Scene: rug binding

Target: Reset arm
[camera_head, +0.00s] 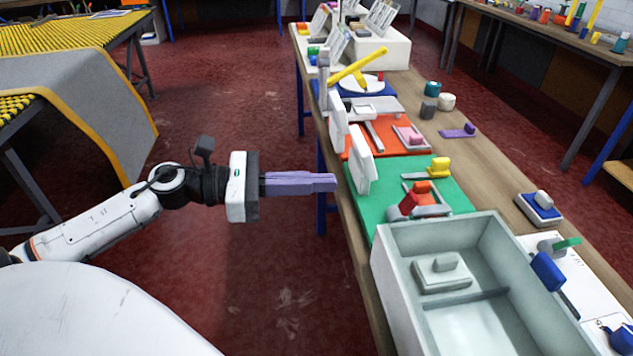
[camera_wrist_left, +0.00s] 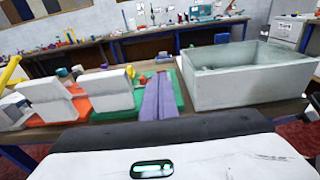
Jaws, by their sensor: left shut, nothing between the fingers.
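My left gripper (camera_head: 333,183) reaches in from the left in the head view. Its purple fingers are shut with nothing between them. The fingertips are at the near long edge of the wooden workbench (camera_head: 476,158), beside the white upright panel on the green mat (camera_head: 447,172). I cannot tell whether they touch it. In the left wrist view the shut fingers (camera_wrist_left: 160,95) point toward the green mat, left of the grey bin (camera_wrist_left: 245,80). My right gripper is not in view.
The grey bin (camera_head: 385,262) holds a small grey block. An orange mat (camera_head: 392,140) with tools lies farther along the bench. A table with a grey and yellow rug (camera_head: 100,85) stands at the left. Red floor (camera_head: 270,270) between them is clear.

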